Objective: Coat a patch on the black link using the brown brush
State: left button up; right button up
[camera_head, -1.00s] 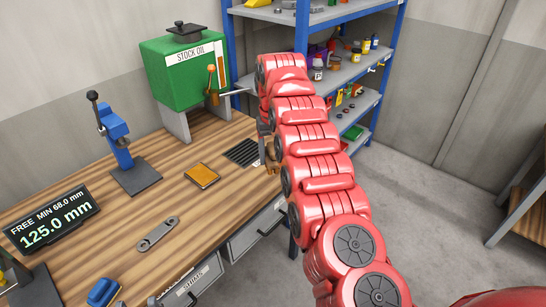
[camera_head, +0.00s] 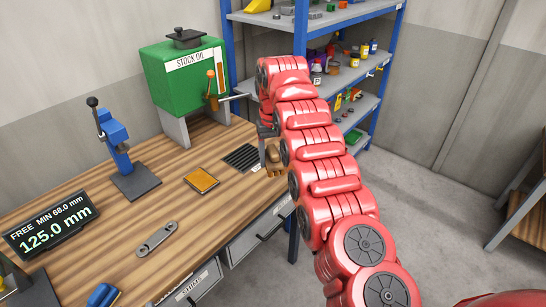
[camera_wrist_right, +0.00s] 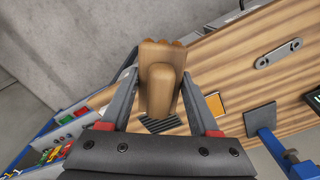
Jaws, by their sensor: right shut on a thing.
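The brown brush (camera_head: 274,162) is in my right gripper (camera_head: 267,143), near the right end of the bench, partly hidden by my arm. In the right wrist view, the jaws of my right gripper (camera_wrist_right: 158,78) are shut on the wooden brush (camera_wrist_right: 160,92), one on each side. A flat link (camera_head: 157,238) with a hole at each end lies on the bench, left of and apart from the brush. It looks grey rather than black. It also shows at the upper right of the wrist view (camera_wrist_right: 279,47). My left gripper is not in view.
A green stock oil tank (camera_head: 185,80) with a tap and lever stands at the back of the bench. A yellow-orange pad (camera_head: 202,179), a dark grate (camera_head: 243,157), a blue press (camera_head: 118,150) and a display (camera_head: 50,226) are around. Blue shelving (camera_head: 301,45) stands behind my arm.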

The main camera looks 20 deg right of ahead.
dwell(0.3)
jog(key=shift+d, duration=0.15)
jog(key=shift+s+f, duration=0.1)
jog(key=shift+f, duration=0.1)
jog(key=shift+a, duration=0.2)
dwell(0.4)
jog(key=shift+d, duration=0.1)
